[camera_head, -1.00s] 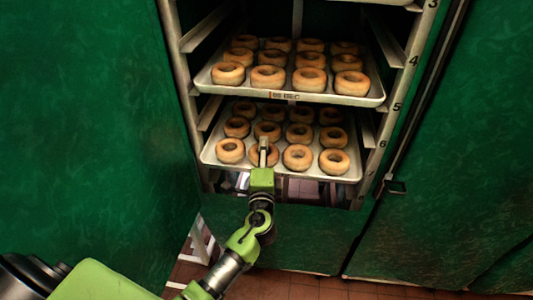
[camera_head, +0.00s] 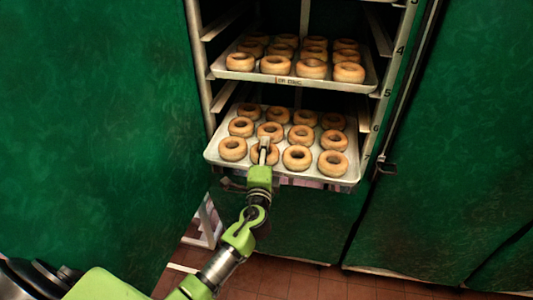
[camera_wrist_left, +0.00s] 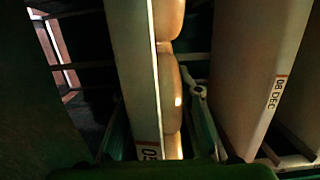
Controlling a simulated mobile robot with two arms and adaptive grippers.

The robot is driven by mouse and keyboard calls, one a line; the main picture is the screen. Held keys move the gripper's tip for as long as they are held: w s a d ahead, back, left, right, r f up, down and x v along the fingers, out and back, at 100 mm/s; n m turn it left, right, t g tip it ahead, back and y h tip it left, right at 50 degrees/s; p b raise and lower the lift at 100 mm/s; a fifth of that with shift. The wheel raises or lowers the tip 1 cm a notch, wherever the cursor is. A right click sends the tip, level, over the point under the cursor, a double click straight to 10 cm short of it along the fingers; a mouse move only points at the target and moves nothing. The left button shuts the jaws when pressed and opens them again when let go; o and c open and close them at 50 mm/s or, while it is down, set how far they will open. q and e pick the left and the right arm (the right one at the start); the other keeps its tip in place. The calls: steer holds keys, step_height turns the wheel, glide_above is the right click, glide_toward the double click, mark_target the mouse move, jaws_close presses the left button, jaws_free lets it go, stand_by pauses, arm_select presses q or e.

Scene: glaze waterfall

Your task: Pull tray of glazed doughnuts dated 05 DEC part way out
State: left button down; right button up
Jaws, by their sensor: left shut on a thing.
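The lower tray (camera_head: 325,178) of glazed doughnuts sticks out of the rack toward me, its front rim well forward of the upper tray's. Rows of ring doughnuts (camera_head: 297,157) lie on it. My left gripper (camera_head: 264,147) is shut on the front rim of this tray. In the left wrist view the lower tray (camera_wrist_left: 138,60) stands on edge, and its label (camera_wrist_left: 149,153) is partly hidden; what shows looks like "05". The upper tray (camera_head: 345,87) also holds doughnuts, and its label reads "08 DEC" in the left wrist view (camera_wrist_left: 274,93). My right gripper is out of view.
The rack's numbered right post (camera_head: 385,95) stands beside the trays. A green door (camera_head: 100,120) is on the left and a green cabinet front (camera_head: 460,140) on the right. Tiled floor (camera_head: 290,285) is free below the tray.

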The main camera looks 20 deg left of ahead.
arm_select(q)
steer(key=shift+s+d+r, duration=0.1)
steer(key=shift+s+d, duration=0.05)
steer(key=shift+s, duration=0.1)
steer(key=c, duration=1.4)
jaws_free()
steer(key=v, duration=1.2)
